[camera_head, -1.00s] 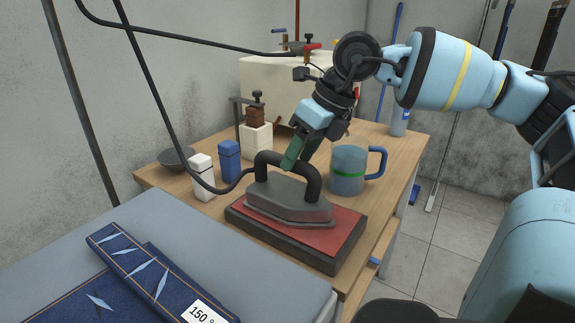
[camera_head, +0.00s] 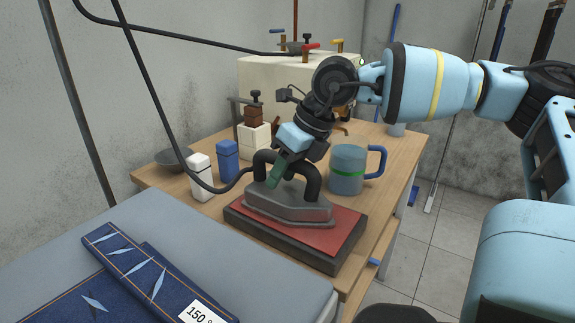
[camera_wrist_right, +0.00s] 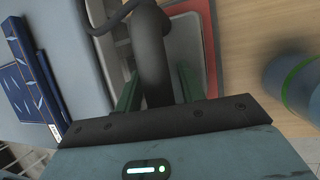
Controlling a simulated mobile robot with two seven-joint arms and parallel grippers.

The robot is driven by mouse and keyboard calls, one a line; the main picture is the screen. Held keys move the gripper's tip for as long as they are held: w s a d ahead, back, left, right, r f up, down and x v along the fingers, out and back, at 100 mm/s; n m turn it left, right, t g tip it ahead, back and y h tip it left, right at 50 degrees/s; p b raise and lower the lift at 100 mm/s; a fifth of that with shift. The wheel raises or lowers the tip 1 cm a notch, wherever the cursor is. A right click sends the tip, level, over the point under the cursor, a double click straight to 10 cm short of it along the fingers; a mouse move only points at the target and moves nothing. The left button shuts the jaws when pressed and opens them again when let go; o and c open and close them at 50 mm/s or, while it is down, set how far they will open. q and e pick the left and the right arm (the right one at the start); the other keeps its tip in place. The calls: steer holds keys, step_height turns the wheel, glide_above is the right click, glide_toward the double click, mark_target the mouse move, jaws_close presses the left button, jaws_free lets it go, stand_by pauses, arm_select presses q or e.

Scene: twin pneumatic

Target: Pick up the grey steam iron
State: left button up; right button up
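The grey steam iron (camera_head: 287,203) rests flat on a red pad with a dark base (camera_head: 320,238). Its dark arched handle (camera_head: 312,180) stands over the body, with a black hose joined at the left end. My right gripper (camera_head: 276,175) reaches down from above at the handle. In the right wrist view the handle (camera_wrist_right: 152,55) runs between the two green fingers of this gripper (camera_wrist_right: 157,88). The fingers are apart, with a gap on the right side of the handle. The fingertips are partly hidden. My left gripper is out of view.
A blue-grey mug (camera_head: 347,168) stands close right of the iron. White (camera_head: 202,178) and blue (camera_head: 228,162) bottles and a bowl (camera_head: 174,160) stand left. An ironing surface (camera_head: 200,245) with denim (camera_head: 150,270) is in front. The hose hangs across the left.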

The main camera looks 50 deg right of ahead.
jaws_close()
stand_by(1.1)
steer(key=shift+w+r, duration=0.1)
steer(key=shift+r, duration=0.1)
